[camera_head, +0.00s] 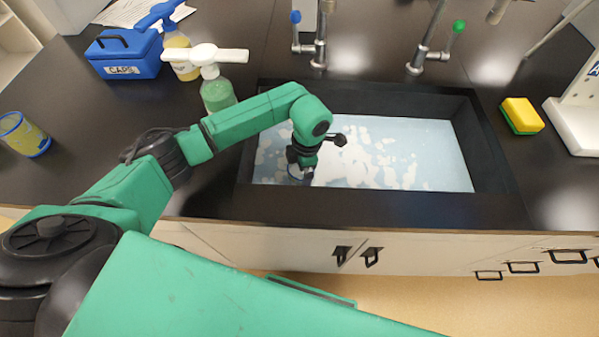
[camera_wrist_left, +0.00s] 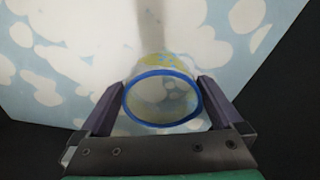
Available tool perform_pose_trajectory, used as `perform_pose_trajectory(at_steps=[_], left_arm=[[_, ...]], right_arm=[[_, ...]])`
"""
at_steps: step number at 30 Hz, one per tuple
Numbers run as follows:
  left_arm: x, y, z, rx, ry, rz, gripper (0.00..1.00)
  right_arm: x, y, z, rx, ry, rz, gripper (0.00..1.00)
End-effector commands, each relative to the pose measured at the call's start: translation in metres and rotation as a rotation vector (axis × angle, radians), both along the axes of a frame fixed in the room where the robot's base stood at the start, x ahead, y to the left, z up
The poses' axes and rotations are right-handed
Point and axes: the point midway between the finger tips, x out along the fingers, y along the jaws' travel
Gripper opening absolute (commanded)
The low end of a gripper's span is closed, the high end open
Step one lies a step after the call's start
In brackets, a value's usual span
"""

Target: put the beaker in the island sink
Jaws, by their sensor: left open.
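The island sink (camera_head: 485,160) is a dark basin whose floor shows pale blue with white foam-like patches. My left gripper (camera_head: 301,172) reaches down into its left part. In the left wrist view, a clear beaker with a blue rim (camera_wrist_left: 163,76) and yellow markings is between the two fingers of my left gripper (camera_wrist_left: 160,88). The fingers are open, one on each side of it. The beaker is inside the sink area, and its base is hidden. In the head view the gripper mostly hides the beaker. My right gripper is not in view.
A similar yellow-marked, blue-rimmed beaker (camera_head: 24,134) stands on the left counter. A sponge (camera_head: 521,115) lies right.

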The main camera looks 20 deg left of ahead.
Motion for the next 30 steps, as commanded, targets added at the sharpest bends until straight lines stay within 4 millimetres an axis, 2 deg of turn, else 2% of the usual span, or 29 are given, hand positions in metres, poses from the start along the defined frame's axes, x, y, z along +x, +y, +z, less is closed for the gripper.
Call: perform_pose_trajectory(at_steps=[5,9,12,15,18,30], left_arm=[[0.002,-0.003,0.037,-0.001,-0.002,-0.001,1.00],[0.005,-0.007,0.079,-0.001,-0.003,-0.002,1.00],[0.007,-0.010,0.103,-0.001,-0.003,-0.001,1.00],[0.007,-0.012,0.117,-0.001,0.000,-0.001,1.00],[0.008,-0.012,0.123,-0.001,0.000,-0.001,1.00],[0.008,-0.012,0.122,-0.001,0.000,-0.001,1.00]], right_arm=[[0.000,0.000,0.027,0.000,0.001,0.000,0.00],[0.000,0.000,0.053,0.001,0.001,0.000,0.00],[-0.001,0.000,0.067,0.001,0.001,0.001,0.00],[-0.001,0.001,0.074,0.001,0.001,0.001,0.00],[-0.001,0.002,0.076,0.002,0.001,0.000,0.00],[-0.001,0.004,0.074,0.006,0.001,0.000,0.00]])
